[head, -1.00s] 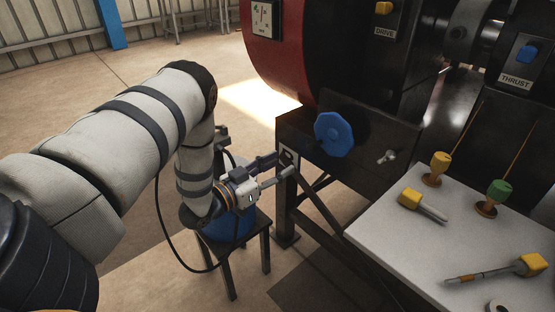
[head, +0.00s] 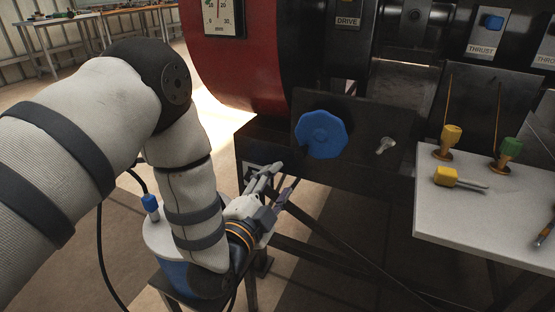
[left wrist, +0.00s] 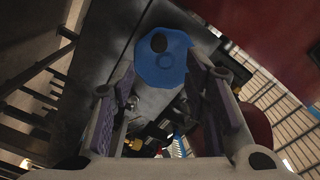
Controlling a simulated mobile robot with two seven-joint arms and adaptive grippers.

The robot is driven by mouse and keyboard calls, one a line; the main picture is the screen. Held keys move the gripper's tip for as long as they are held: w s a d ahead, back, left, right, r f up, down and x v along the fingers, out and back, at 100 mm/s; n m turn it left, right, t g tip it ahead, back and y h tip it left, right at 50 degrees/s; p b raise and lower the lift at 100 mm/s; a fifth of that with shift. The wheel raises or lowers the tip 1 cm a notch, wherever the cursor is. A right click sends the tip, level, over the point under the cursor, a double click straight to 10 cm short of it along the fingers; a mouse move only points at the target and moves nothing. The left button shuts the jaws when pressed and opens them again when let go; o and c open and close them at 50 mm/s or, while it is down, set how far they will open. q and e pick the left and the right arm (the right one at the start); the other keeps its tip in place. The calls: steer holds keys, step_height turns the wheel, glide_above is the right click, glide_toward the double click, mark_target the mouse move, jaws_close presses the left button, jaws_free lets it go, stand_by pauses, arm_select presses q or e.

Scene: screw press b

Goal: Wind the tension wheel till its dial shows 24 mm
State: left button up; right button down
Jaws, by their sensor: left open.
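The tension wheel, a blue many-sided knob (head: 322,134), sits on the dark front plate of the press; it also shows in the left wrist view (left wrist: 160,62), beyond and between my fingers. A dial with a white face (head: 223,14) is on the machine at top left, cut by the frame's edge; I cannot read its pointer. My left gripper (head: 284,178) is open and empty, below and left of the wheel, apart from it and pointing up and right. Its fingers also show in the left wrist view (left wrist: 160,92). My right gripper is not in view.
A small metal handle (head: 385,146) sticks out right of the wheel. A pale table (head: 460,215) at right holds a yellow-handled tool (head: 450,177) and yellow and green knobs. A stool with a blue-and-white container (head: 165,245) stands below my arm. A red drum (head: 225,70) is above.

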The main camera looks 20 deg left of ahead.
mark_target(299, 156)
arm_select(q)
steer(key=w, duration=0.4)
steer(key=w+b, duration=0.1)
steer(key=w, duration=0.7)
steer(key=shift+w+d, duration=0.15)
steer(key=shift+d, duration=0.25)
jaws_close()
